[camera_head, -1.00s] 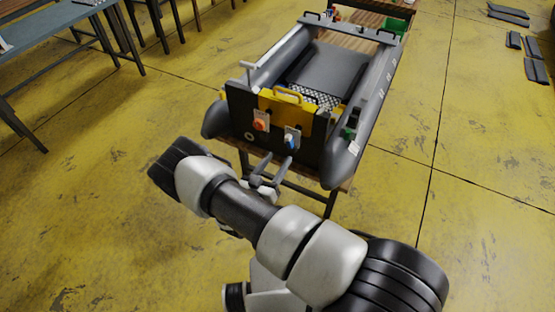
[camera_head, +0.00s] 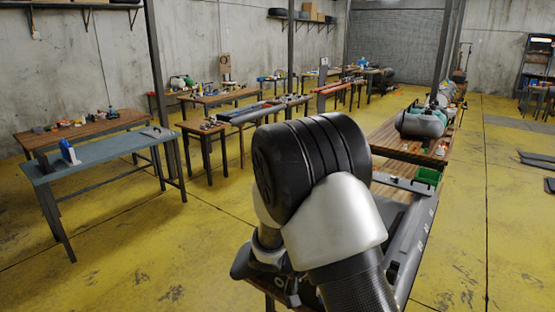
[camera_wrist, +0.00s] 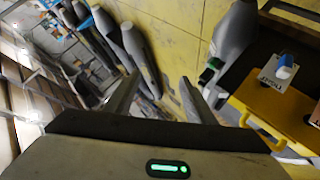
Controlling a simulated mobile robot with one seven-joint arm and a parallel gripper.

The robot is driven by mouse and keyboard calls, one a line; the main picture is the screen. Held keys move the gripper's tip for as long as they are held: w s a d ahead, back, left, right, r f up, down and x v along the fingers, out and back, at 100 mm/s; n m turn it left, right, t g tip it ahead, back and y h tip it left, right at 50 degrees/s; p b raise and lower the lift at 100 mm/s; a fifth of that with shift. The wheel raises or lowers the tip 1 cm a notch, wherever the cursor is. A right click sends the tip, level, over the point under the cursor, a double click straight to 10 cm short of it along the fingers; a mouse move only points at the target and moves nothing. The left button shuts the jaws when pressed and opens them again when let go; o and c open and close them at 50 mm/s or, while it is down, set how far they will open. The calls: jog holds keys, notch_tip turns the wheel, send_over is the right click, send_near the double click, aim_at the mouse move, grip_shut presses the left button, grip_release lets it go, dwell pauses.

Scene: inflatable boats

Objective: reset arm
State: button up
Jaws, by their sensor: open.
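My gripper (camera_wrist: 158,92) shows in the wrist view with its two fingers apart and nothing between them. The inflatable boat lies beyond it: its grey tube (camera_wrist: 236,32) and yellow stern panel (camera_wrist: 262,105) are at the right, apart from the fingers as far as I can tell. A blue switch on a white plate (camera_wrist: 284,66) sits on the dark stern board. In the head view my raised arm hides most of the boat (camera_head: 412,240); only its right side and far end show clearly. My fingers cannot be made out there.
A wooden table (camera_head: 393,137) with a grey rolled item (camera_head: 420,122) stands beyond the boat, near a green bin (camera_head: 428,176). A blue-grey table (camera_head: 105,160) and several workbenches stand at the left. Yellow floor (camera_head: 135,240) is open at the left front.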

jog(key=s+a+r+n+t+y, duration=0.1)
jog(key=s+a+r+n+y, duration=0.1)
jog(key=s+r+y, duration=0.4)
jog(key=s+a+r+n+t+y, duration=0.2)
jog(key=s+r+n+y, duration=0.3)
jog(key=s+r, duration=0.7)
jog(key=shift+s+a+r+t+y, duration=0.15)
jog(key=shift+s+a+t+y, duration=0.15)
jog(key=shift+s+a+y, duration=0.15)
jog(key=shift+s+a+r, duration=0.2)
jog(key=shift+r, duration=0.05)
jog(key=shift+c, duration=0.3)
jog(key=shift+s+a+r+n+t, duration=0.1)
jog(key=shift+a+n+t, duration=0.05)
jog(key=shift+n+t, duration=0.2)
jog(key=c, duration=0.4)
